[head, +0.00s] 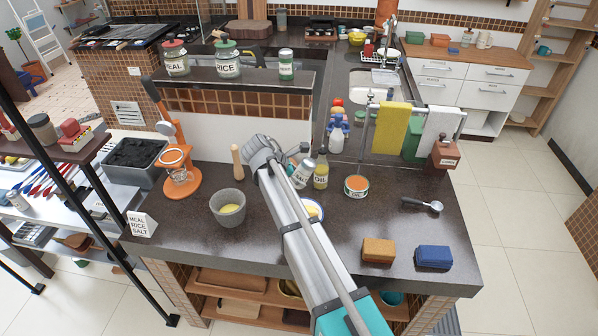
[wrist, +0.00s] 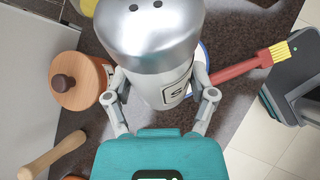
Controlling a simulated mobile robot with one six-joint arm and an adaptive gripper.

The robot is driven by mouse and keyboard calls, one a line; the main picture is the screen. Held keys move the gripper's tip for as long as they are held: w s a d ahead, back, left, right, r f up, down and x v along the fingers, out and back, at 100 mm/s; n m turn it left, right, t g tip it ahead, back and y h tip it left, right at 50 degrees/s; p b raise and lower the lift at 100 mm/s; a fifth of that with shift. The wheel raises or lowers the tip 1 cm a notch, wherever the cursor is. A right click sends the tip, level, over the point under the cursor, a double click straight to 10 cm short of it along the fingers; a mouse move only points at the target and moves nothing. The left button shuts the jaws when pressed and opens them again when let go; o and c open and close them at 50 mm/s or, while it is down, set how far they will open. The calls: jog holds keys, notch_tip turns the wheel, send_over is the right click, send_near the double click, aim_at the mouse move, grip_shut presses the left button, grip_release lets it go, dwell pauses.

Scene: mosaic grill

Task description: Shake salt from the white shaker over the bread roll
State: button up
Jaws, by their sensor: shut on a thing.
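My gripper (head: 289,168) is shut on the salt shaker (head: 303,173), above the dark counter. The shaker appears tilted in the head view. In the wrist view, the shaker (wrist: 150,45) sits between both fingers of my gripper (wrist: 161,100). Its silver cap with small dark holes faces the camera, and part of a label with an S shows below. A plate (head: 320,206) with a blue rim is partly behind my arm. Its rim also shows behind the shaker in the wrist view (wrist: 204,54). I cannot make out the bread roll; the arm and shaker cover most of the plate.
A grey mortar (head: 229,212) and wooden pestle (head: 237,161) stand left of my arm. Brown (head: 378,250) and blue (head: 434,256) blocks lie in front. A red brush (wrist: 240,70) is beside the plate.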

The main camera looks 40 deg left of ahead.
jog(key=shift+r+g+y+p, duration=0.3)
jog(key=shift+g+p, duration=0.1)
jog(key=shift+p, duration=0.1)
jog(key=shift+s+f+b, duration=0.1)
jog(key=shift+f+b, duration=0.25)
jog(key=shift+f, duration=0.25)
jog(key=s+a+f+g+y+b, duration=0.1)
jog(key=f+b, duration=0.1)
jog(key=f, duration=0.1)
jog(key=s+a+f+g+y+b, duration=0.1)
jog(key=f+g+b, duration=0.1)
jog(key=f+b, duration=0.1)
jog(key=s+a+f+g+y+b, duration=0.1)
jog(key=f+g+y+b, duration=0.1)
jog(key=f, duration=0.2)
jog(key=shift+s+a+f+m+b, duration=0.15)
jog(key=shift+s+m+b, duration=0.15)
jog(key=shift+m+b, duration=0.1)
jog(key=shift+r+g+y+p, duration=0.5)
jog(key=shift+r+p, duration=0.1)
jog(key=shift+r+g+y, duration=0.7)
jog(key=shift+g+y, duration=0.1)
jog(key=shift+g, duration=0.1)
jog(key=shift+w+r+m+g+y+b, duration=0.15)
jog(key=shift+r+m+g+y+b, duration=0.3)
jog(key=shift+r+g+y, duration=1.25)
jog(key=shift+f, duration=0.25)
